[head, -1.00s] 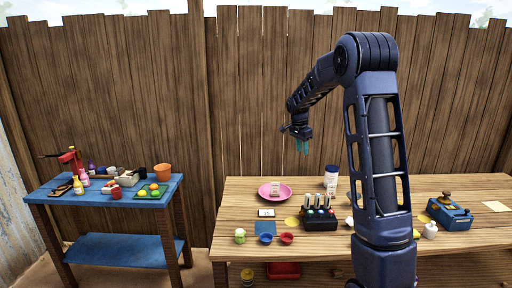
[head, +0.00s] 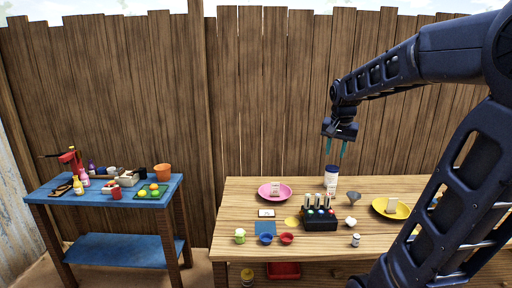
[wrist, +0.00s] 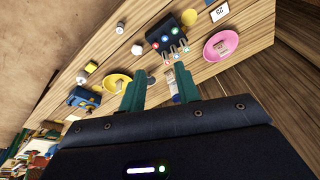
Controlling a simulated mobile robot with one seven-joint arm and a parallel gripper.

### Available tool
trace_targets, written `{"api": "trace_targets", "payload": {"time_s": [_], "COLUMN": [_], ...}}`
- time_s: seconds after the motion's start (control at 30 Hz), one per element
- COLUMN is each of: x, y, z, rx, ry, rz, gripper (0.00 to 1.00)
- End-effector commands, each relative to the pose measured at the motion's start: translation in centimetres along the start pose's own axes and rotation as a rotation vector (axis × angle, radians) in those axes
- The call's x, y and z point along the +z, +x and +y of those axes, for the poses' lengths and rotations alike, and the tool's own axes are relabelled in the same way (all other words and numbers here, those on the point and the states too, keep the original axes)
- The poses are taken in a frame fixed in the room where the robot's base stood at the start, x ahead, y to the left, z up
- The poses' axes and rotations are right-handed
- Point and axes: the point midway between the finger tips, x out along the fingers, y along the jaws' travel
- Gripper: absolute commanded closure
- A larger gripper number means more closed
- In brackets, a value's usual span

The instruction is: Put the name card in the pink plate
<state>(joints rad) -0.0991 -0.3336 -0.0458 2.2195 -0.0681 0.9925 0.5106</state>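The plate also shows at the right of the wrist view (wrist: 211,51). A small white card with dark markings (head: 266,212), which looks like the name card, lies flat in front of the plate, apart from it. It also shows at the top right of the wrist view (wrist: 219,13); its writing is too small to read surely. My gripper (head: 335,150) is open and empty, high above the table, right of both.
A white bottle with a blue lid (head: 331,180) stands below my gripper. A black box with coloured buttons (head: 320,221) is right of the card. A yellow plate (head: 379,209) and a grey funnel (head: 353,197) are farther right. Blue and red bowls are at the front.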

Motion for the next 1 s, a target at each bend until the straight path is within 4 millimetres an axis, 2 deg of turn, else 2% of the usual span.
{"api": "trace_targets", "payload": {"time_s": [0.3,0.6,0.8,1.0], "x": [7.5,13.6,15.3,15.5], "y": [-1.4,-0.9,-0.5,-0.4], "z": [4.2,7.0,7.7,7.8], "rx": [-0.04,-0.054,-0.055,-0.055], "ry": [-0.196,-0.366,-0.416,-0.423], "rz": [0.058,0.111,0.126,0.127], "gripper": [0.68,0.68,0.68,0.68]}}
